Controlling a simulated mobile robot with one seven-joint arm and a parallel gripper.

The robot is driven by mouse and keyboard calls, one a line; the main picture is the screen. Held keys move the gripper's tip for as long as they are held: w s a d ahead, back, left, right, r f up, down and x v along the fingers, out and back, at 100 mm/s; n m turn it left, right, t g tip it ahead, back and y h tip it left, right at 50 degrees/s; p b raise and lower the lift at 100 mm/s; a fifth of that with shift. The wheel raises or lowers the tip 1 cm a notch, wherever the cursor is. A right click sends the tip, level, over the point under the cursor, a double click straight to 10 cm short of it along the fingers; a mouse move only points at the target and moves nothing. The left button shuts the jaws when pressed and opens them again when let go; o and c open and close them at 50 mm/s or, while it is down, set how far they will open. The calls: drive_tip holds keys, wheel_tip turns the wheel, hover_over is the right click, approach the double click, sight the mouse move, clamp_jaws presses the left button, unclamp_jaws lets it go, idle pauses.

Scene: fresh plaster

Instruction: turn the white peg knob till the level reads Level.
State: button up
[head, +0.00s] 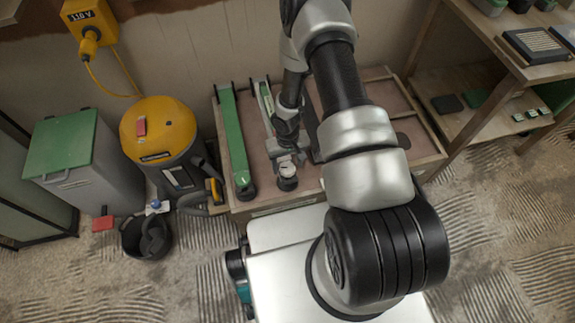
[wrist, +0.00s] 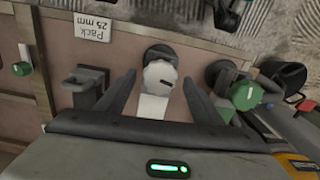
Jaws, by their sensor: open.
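The white peg knob (wrist: 161,76) has a dark mark on its face and sits on a dark round base. In the head view it (head: 287,170) is near the front edge of the wooden tray. My gripper (wrist: 159,80) is open, with one finger on each side of the knob; small gaps show, and I cannot tell if either finger touches it. In the head view my gripper (head: 288,157) is just behind the knob, partly hidden by its own links. A pale block shows below the knob in the wrist view. I can make out no level reading.
A green knob (wrist: 246,94) is right of my right finger. A "Pack 25 mm" label (wrist: 92,27) lies beyond the left finger. A long green bar (head: 236,135) lies left in the tray (head: 312,103). A yellow vacuum (head: 160,128) stands left of the tray.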

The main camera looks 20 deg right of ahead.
drive_tip(key=shift+f, duration=0.15)
drive_tip(key=shift+c, duration=0.4)
drive_tip(key=c, duration=1)
drive_tip(key=shift+o, duration=0.2)
drive_tip(key=shift+n, duration=0.3)
drive_tip(key=n+b, duration=0.1)
drive_tip(key=n, duration=0.1)
drive_tip(key=shift+n, duration=0.4)
drive_tip(key=n, duration=0.3)
drive_tip(key=shift+n+b, duration=0.3)
drive_tip(key=n, duration=0.6)
drive_tip(key=shift+n, duration=0.3)
